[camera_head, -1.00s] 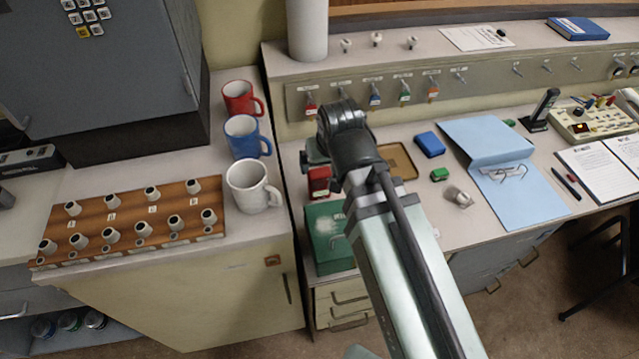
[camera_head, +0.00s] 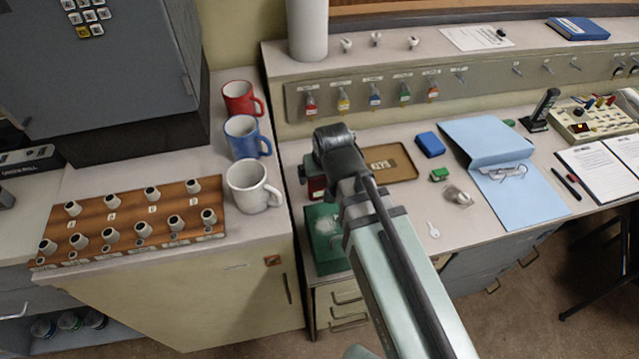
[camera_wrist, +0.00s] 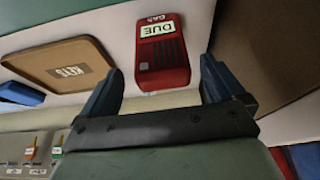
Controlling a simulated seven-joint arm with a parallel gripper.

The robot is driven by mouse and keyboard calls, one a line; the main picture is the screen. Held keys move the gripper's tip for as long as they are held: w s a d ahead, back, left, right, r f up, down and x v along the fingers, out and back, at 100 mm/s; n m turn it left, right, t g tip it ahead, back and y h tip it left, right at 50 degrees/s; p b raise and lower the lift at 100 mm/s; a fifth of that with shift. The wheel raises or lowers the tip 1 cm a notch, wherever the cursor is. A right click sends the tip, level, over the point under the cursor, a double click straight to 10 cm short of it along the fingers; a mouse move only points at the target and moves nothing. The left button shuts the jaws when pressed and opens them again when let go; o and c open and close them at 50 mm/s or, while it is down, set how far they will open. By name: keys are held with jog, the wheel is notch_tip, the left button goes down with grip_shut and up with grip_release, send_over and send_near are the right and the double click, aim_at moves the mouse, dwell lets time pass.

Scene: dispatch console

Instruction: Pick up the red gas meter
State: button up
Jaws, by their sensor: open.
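The red gas meter (camera_wrist: 162,58) lies on the desk, with a pale label reading "DUE" and "GAS" and dark slots on its face. In the head view most of it is hidden by my arm, and only a red edge of the meter (camera_head: 316,186) shows. My gripper (camera_wrist: 160,90) is open in the wrist view. One finger is at each side of the meter's near end, with visible gaps, and nothing is held. In the head view my arm hides the fingertips.
A brown tray (camera_head: 402,174) labelled "KEYS" lies beside the meter. A green box (camera_head: 325,262) is in front of it. Mugs, including a white one (camera_head: 252,188), stand on the cabinet to the left. A blue block (camera_head: 430,144) and blue folder (camera_head: 520,190) lie to the right.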

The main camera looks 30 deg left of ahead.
jog(key=shift+x, duration=2.6)
jog(key=shift+s, duration=0.15)
jog(key=c, duration=1.2)
jog(key=shift+r, duration=0.1)
